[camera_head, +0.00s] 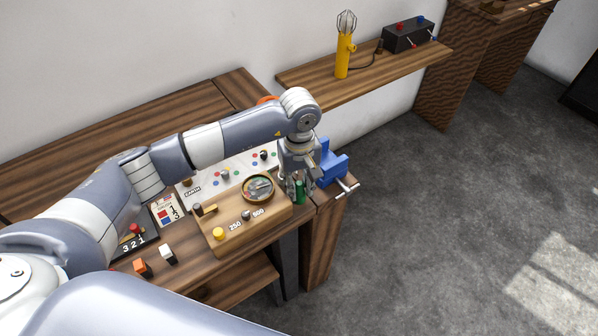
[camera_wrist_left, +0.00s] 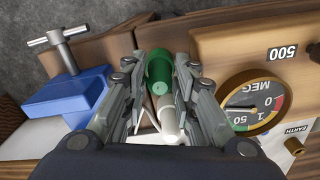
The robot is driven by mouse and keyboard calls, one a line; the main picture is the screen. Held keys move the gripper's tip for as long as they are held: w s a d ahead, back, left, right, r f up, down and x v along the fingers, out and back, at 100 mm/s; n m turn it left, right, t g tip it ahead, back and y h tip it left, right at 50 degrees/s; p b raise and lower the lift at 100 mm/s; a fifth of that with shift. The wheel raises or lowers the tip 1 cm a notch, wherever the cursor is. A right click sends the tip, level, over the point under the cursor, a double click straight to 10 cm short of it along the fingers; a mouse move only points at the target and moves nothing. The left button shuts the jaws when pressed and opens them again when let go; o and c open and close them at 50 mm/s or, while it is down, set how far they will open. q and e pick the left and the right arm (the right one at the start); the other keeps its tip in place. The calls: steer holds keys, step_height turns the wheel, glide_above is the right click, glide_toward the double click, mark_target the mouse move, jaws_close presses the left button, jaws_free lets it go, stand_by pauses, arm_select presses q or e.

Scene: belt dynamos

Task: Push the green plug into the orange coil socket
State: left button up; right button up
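My left gripper (camera_head: 299,188) points down at the right end of the bench, beside the blue vise. Its fingers close in on both sides of the green plug (camera_head: 300,192). In the left wrist view the green plug (camera_wrist_left: 159,72) lies between the fingertips (camera_wrist_left: 165,62), with a pale cylindrical part (camera_wrist_left: 168,119) on the near side of it. The fingers look shut on the plug. An orange piece (camera_head: 266,99), perhaps the coil socket, shows behind my left arm, mostly hidden by it. My right gripper is not in view.
A blue vise (camera_head: 331,164) stands close right of the gripper. A wooden meter box (camera_head: 245,223) with a dial is close on the left. A white panel (camera_head: 230,172) lies behind it. An orange block (camera_head: 141,267) sits front left.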

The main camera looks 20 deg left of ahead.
mark_target(299, 183)
arm_select(q)
steer(key=shift+f, duration=0.2)
steer(key=shift+c, duration=0.6)
jaws_close()
steer(key=shift+r, duration=0.1)
steer(key=shift+r+p, duration=0.85)
steer(key=shift+r, duration=1.35)
